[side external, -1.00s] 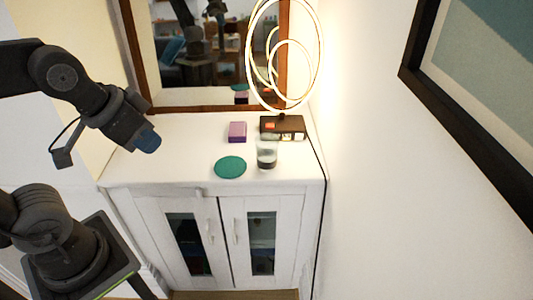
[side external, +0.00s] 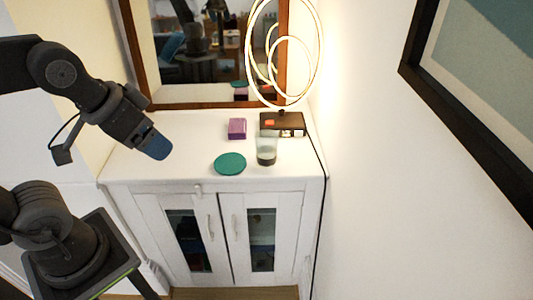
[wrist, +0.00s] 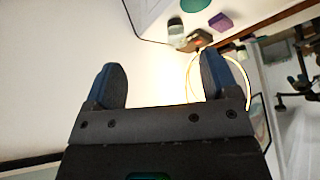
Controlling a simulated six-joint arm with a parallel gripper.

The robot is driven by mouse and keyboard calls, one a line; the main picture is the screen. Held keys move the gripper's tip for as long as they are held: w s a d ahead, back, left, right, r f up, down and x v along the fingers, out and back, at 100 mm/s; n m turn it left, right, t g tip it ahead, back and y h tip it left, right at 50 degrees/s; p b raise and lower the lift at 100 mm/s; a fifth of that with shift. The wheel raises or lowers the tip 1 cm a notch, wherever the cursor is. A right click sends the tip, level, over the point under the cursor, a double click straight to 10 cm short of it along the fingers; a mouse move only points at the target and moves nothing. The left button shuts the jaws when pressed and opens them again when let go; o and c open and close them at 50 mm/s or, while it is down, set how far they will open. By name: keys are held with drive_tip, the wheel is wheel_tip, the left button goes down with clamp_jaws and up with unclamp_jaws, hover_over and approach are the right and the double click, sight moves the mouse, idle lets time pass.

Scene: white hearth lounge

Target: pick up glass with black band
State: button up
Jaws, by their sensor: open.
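The glass with the black band (side external: 266,151) stands upright on the white cabinet top, right of a green disc. It also shows in the wrist view (wrist: 175,28) near the top, beyond my fingertips. My gripper (side external: 157,146) is at the left of the side view, above the cabinet's left part and well apart from the glass. In the wrist view my gripper (wrist: 168,80) has its two blue-grey fingers spread with nothing between them.
The green disc (side external: 230,163) lies left of the glass. A purple box (side external: 237,128) and a dark box (side external: 283,124) sit behind it. A glowing ring lamp (side external: 318,50) rises at the back, beside a framed mirror (side external: 127,50). The cabinet top's left part (side external: 150,174) is clear.

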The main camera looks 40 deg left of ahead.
drive_tip(key=o, duration=0.3)
drive_tip(key=shift+o, duration=0.2)
drive_tip(key=n+g+y, duration=0.2)
drive_tip(key=n, duration=0.3)
hover_over(267, 140)
drive_tip(key=s+d, duration=0.2)
drive_tip(key=s, duration=0.2)
wheel_tip(267, 140, down, 16)
drive_tip(key=f, duration=0.1)
drive_tip(key=shift+t, duration=0.3)
drive_tip(key=shift+w+d+x, duration=0.1)
drive_tip(key=shift+w+x, duration=0.05)
drive_tip(key=shift+x, duration=1.15)
drive_tip(key=shift+w+d+x, duration=0.1)
drive_tip(key=shift+d+x, duration=0.05)
drive_tip(key=shift+x, duration=1.15)
